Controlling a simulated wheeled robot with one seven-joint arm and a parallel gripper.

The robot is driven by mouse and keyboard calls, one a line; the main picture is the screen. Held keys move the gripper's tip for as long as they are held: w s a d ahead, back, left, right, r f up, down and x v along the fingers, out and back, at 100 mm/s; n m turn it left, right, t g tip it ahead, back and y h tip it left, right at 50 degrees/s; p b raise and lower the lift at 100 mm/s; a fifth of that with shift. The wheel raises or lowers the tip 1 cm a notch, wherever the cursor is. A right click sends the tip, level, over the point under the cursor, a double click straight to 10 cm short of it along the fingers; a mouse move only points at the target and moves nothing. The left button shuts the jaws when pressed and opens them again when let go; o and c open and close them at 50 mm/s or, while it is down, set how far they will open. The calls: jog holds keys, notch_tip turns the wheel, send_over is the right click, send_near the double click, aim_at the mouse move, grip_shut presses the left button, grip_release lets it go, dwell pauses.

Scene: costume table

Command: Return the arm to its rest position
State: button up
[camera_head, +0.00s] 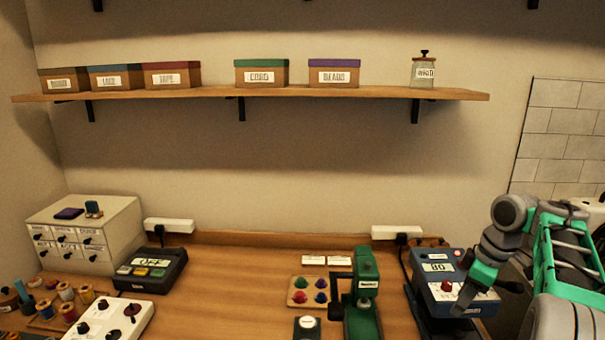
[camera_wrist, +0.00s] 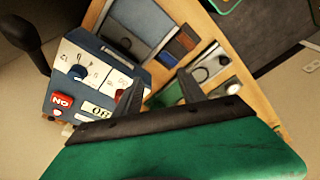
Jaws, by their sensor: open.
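My arm reaches in from the right edge in the head view, bent at a grey joint and pointing down. My gripper (camera_head: 466,292) is in front of a blue control box (camera_head: 436,285) with a lit display reading 80, partly covering the box. In the wrist view my gripper (camera_wrist: 160,86) has its two dark fingers spread apart, with nothing held between them. The blue box (camera_wrist: 88,82) with its red switch lies to the left of the fingers there. I cannot tell whether the gripper touches the box.
A green press (camera_head: 365,290) stands left of the blue box, beside a tray (camera_head: 297,302) of coloured pieces. A dark device (camera_head: 150,270), a drawer cabinet (camera_head: 85,232) and thread spools are at left. A shelf (camera_head: 330,94) with boxes and a jar hangs above. The middle-left tabletop (camera_head: 230,290) is clear.

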notch_tip(320, 180, down, 7)
jog(key=s+m, duration=0.2)
jog(key=m, duration=0.5)
jog(key=s+a+f+m+h, duration=0.1)
jog(key=s+a+f+m, duration=0.15)
jog(key=s+m, duration=0.2)
jog(key=s+a+f+m, duration=0.2)
jog(key=s+a+m, duration=0.15)
jog(key=s, duration=0.25)
jog(key=s+a+n+h, duration=0.1)
jog(key=s+a, duration=0.6)
jog(key=w+a+r+n+t, duration=0.1)
jog(key=a+r+n+t, duration=0.1)
jog(key=a+r+n, duration=0.2)
jog(key=a+r, duration=0.3)
jog(key=a, duration=0.1)
jog(key=shift+a, duration=0.25)
jog(key=shift+c, duration=0.3)
